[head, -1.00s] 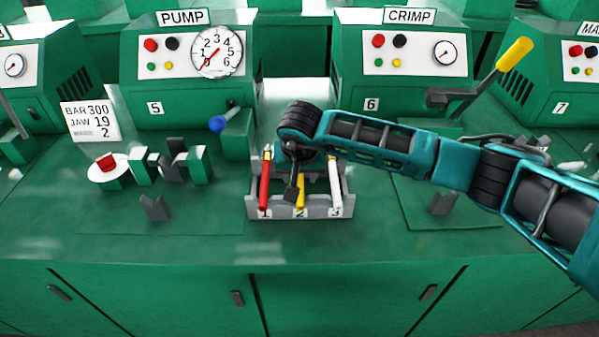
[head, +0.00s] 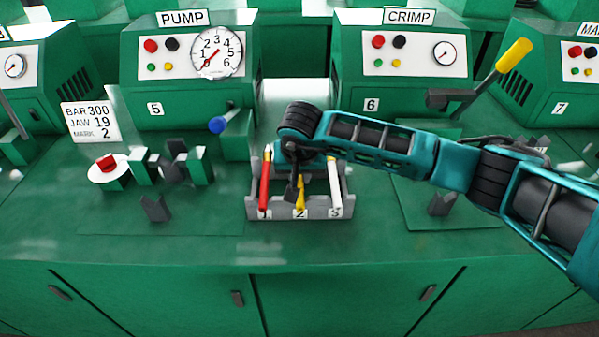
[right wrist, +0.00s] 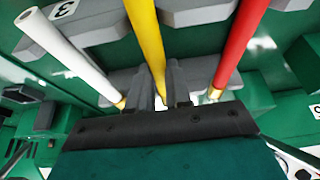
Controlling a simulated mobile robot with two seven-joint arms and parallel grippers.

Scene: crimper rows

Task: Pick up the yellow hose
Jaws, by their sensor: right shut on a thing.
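The yellow hose (head: 300,198) lies in the middle slot, numbered 2, of the grey rack (head: 318,212), mostly hidden behind my right gripper. My right gripper (head: 294,190) points down at it. In the right wrist view, the yellow hose (right wrist: 148,45) runs between the two fingers of the right gripper (right wrist: 161,95), which is shut on it. The red hose (head: 265,185) lies in slot 1 and the white hose (head: 336,190) in slot 3. They flank the yellow one, apart from the fingers. My left gripper is not in view.
The pump machine (head: 188,90) stands behind on the left, and the crimp machine (head: 402,75) behind on the right. A red-knobbed device (head: 108,172) sits at the left. The green bench top in front of the rack is clear.

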